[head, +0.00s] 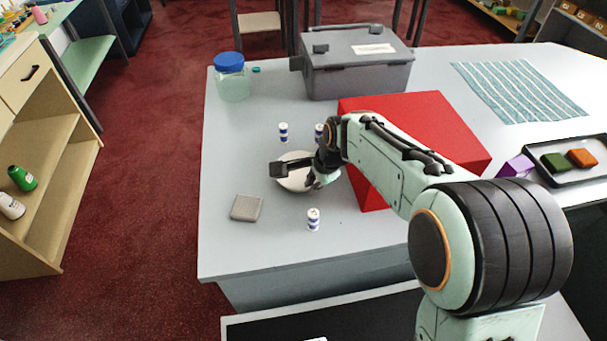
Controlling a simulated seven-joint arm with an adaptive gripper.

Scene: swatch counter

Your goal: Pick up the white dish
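The white dish (293,184) sits on the light grey counter, left of the red box. My gripper (317,181) is over the right side of the dish, and its dark parts hide some of the dish. The fingers are small and partly hidden, so I cannot tell whether they are open or shut, or whether they touch the dish.
Small white-and-blue bottles stand close by: one in front (313,219), two behind (283,132) (319,131). A grey square block (246,207) lies left of the dish. The red box (425,125) stands under my arm. A grey toolbox (357,65) and blue-lidded jar (231,82) are farther back. The front-left counter (240,250) is clear.

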